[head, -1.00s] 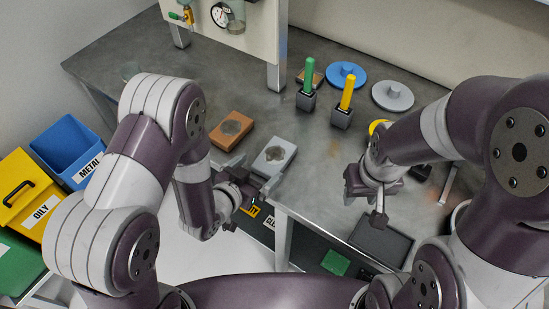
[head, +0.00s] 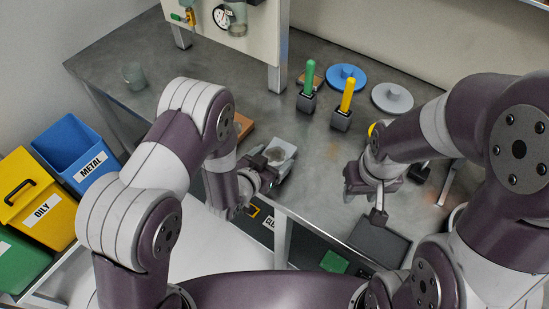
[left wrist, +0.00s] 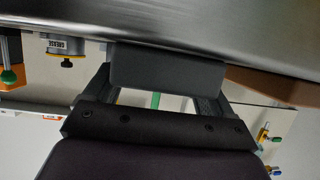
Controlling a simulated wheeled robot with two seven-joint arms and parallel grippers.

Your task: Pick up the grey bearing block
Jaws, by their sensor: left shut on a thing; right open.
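The grey bearing block (head: 284,147) is at the front edge of the metal table in the head view. My left gripper (head: 273,174) is at its near side, shut on it. In the left wrist view the block (left wrist: 166,68) sits between the two fingers of the left gripper (left wrist: 160,82), close to the table surface. Whether it is clear of the table is hard to tell. My right gripper (head: 364,188) is open and empty, over the table's front right part.
An orange-brown block (head: 243,126) lies left of the grey one, partly behind my left arm. Green (head: 308,82) and yellow (head: 346,98) handled pieces stand further back, near a blue disc (head: 347,76) and a grey disc (head: 392,98). Bins (head: 75,150) stand at the left.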

